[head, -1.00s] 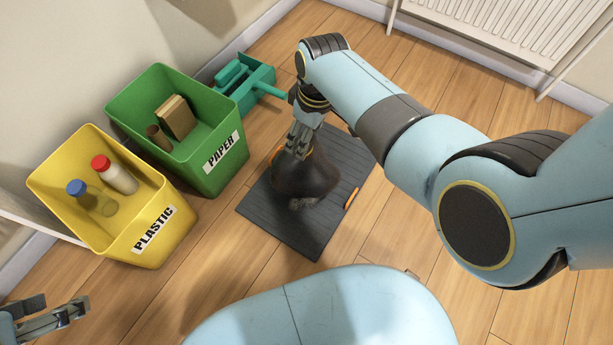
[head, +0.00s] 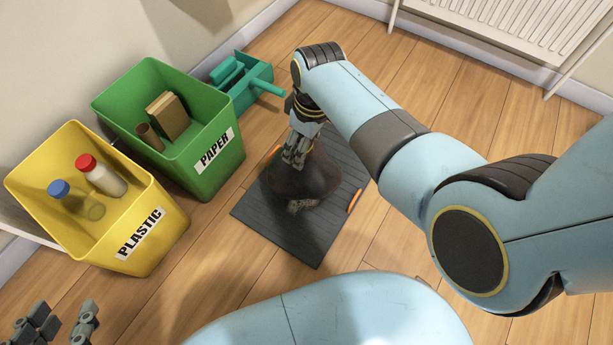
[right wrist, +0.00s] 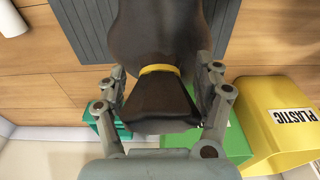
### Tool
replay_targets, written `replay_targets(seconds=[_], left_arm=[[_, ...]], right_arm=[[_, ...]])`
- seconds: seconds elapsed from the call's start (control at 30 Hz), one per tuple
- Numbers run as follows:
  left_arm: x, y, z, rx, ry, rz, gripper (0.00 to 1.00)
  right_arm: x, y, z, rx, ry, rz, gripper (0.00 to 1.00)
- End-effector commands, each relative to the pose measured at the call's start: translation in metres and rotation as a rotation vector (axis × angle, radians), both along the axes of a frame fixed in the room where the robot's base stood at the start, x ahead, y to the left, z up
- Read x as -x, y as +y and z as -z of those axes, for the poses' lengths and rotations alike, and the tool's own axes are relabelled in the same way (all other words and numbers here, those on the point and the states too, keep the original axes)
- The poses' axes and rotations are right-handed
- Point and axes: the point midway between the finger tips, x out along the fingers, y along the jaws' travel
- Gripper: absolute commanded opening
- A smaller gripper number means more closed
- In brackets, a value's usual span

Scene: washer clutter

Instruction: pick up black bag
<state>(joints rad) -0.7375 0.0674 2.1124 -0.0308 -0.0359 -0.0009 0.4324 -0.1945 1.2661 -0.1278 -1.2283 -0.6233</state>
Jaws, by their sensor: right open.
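The black bag (head: 303,182) sits on a dark grey mat (head: 272,228) in the head view. In the right wrist view the bag (right wrist: 160,30) has a yellow band around its neck, with its gathered top flaring toward my palm. My right gripper (head: 296,150) is above the bag, pointing down at its top. In the right wrist view my right gripper (right wrist: 163,80) is open, with its fingers on both sides of the bag's neck. Whether they touch it is unclear. My left gripper (head: 60,325) is at the bottom left corner, fingers apart and empty, partly cut off.
A green PAPER bin (head: 205,178) and a yellow PLASTIC bin (head: 130,262) holding bottles stand left of the mat. A white radiator (head: 500,32) is at the back right. Orange strips (head: 355,200) show at the mat's sides.

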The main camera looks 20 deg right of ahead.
Motion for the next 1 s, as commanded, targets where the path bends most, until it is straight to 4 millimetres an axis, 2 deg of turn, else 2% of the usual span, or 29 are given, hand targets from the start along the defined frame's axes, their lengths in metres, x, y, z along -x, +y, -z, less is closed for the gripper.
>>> replay_targets(seconds=[0.23, 0.73, 1.0], left_arm=[[0.0, -0.0001, -0.0007, 0.0, -0.005, 0.0, 0.4], [0.0003, 0.0, -0.0001, -0.001, -0.002, 0.001, 0.4], [0.0004, -0.0001, 0.0002, 0.0, -0.002, 0.0, 0.4]], right_arm=[[-0.0006, 0.0001, -0.0007, 0.0, -0.001, 0.0, 0.67], [-0.0002, 0.0, -0.0001, -0.001, -0.001, 0.0, 0.02], [-0.0011, 0.0, -0.0004, 0.0, -0.004, 0.0, 0.0]])
